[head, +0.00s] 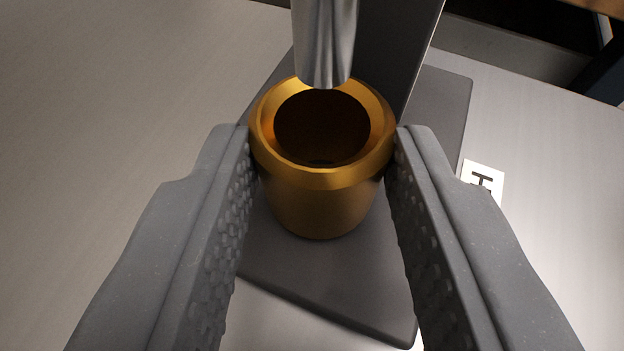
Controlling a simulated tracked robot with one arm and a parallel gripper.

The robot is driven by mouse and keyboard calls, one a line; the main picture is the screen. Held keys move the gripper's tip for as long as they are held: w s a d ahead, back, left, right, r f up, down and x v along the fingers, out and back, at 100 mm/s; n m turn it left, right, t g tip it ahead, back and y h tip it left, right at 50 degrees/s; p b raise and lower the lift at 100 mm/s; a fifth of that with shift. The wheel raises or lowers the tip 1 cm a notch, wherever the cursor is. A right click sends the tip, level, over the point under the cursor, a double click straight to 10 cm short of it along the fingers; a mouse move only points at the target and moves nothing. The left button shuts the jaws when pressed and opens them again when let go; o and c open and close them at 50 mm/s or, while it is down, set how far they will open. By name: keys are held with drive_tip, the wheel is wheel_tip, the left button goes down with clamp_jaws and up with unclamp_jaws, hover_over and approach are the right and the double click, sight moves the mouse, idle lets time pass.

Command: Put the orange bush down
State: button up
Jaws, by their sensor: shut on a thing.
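The orange bush (322,205) is a gold-orange hollow ring, roughly upright, with its dark bore facing me. My gripper (322,150) is shut on it, with one grey textured finger against its left side and one against its right. The bush is over a dark grey base plate (320,285). Whether its bottom touches the plate cannot be told. A shiny metal rod (325,40) comes down from the top, and its lower end is just over the far rim of the bush.
A dark grey upright post (395,45) rises behind the bush from the plate. A white label with a black letter (482,178) lies right of the plate. The pale table surface (120,100) is clear on the left. A dark structure (530,45) is at the upper right.

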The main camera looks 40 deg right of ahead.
drive_tip(key=shift+f, duration=0.1)
drive_tip(key=o, duration=1.1)
drive_tip(key=shift+o, duration=0.2)
drive_tip(key=shift+p, duration=0.75)
drive_tip(key=p+v, duration=0.2)
drive_tip(key=v, duration=1.1)
drive_tip(key=shift+s+f, duration=0.2)
drive_tip(key=shift+s, duration=0.45)
drive_tip(key=shift+a, duration=0.15)
drive_tip(key=s+d+r+n+t+y, duration=0.1)
drive_tip(key=s+d+r+n+y, duration=0.1)
drive_tip(key=d+r, duration=0.4)
drive_tip(key=s+d+r+n+t+y, duration=0.1)
drive_tip(key=d+r, duration=0.6)
drive_tip(key=r, duration=0.7)
drive_tip(key=s+d+r+n+t+y, duration=0.1)
drive_tip(key=s+d+r+n+y, duration=0.2)
drive_tip(key=d+r, duration=0.4)
wheel_tip(320, 180, up, 3)
drive_tip(key=shift+s+r+n+y, duration=0.1)
drive_tip(key=shift+s+n+y, duration=0.2)
drive_tip(key=shift+s+y, duration=0.35)
drive_tip(key=shift+o, duration=0.5)
drive_tip(key=s+d+r+n+t+y, duration=0.2)
drive_tip(key=s+d+r+t, duration=0.1)
drive_tip(key=s+r, duration=0.2)
wheel_tip(320, 180, up, 3)
drive_tip(key=shift+s+f, duration=0.25)
